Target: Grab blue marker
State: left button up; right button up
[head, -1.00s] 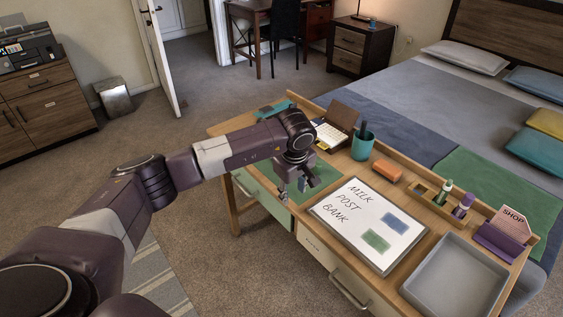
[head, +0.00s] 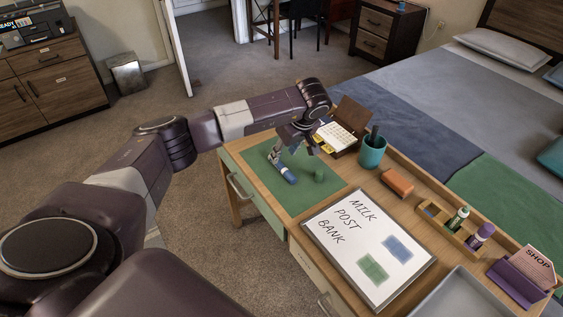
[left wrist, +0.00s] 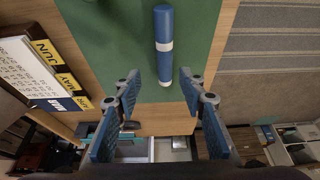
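The blue marker (head: 289,174) lies on the green desk blotter (head: 262,171). In the left wrist view the marker (left wrist: 163,25) is a blue cylinder with a white band and a white tip. My left gripper (head: 292,152) is over the blotter, above the marker. In the left wrist view its fingers (left wrist: 160,78) are spread apart, with the marker's near end in line with the gap between them. I cannot tell the height of the fingertips above the marker. My right gripper is not in view.
A calendar (head: 338,136), teal cup (head: 371,152), orange block (head: 397,182) and whiteboard (head: 345,222) are nearby. A wooden holder (head: 432,214) carries a green marker (head: 458,219) and a purple marker (head: 481,236).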

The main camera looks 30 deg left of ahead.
aim_at(279, 162)
pick_arm(q)
jog(key=shift+s+a+f+p, duration=0.2)
jog(key=shift+a+f, duration=0.1)
jog(key=shift+f, duration=0.15)
jog(key=shift+s+a+f+p, duration=0.1)
jog(key=shift+a+f+p, duration=0.15)
jog(key=shift+f, duration=0.2)
jog(key=x, duration=0.2)
jog(key=shift+w+a+f, duration=0.1)
jog(key=shift+f, duration=0.25)
jog(key=shift+w+a+f, duration=0.1)
jog(key=shift+f, duration=0.15)
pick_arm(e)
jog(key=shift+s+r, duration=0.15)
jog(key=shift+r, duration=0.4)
pick_arm(q)
jog(key=shift+f, duration=0.1)
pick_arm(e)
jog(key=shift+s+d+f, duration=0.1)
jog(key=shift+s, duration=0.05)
pick_arm(q)
jog(key=shift+c, duration=0.5)
grip_shut()
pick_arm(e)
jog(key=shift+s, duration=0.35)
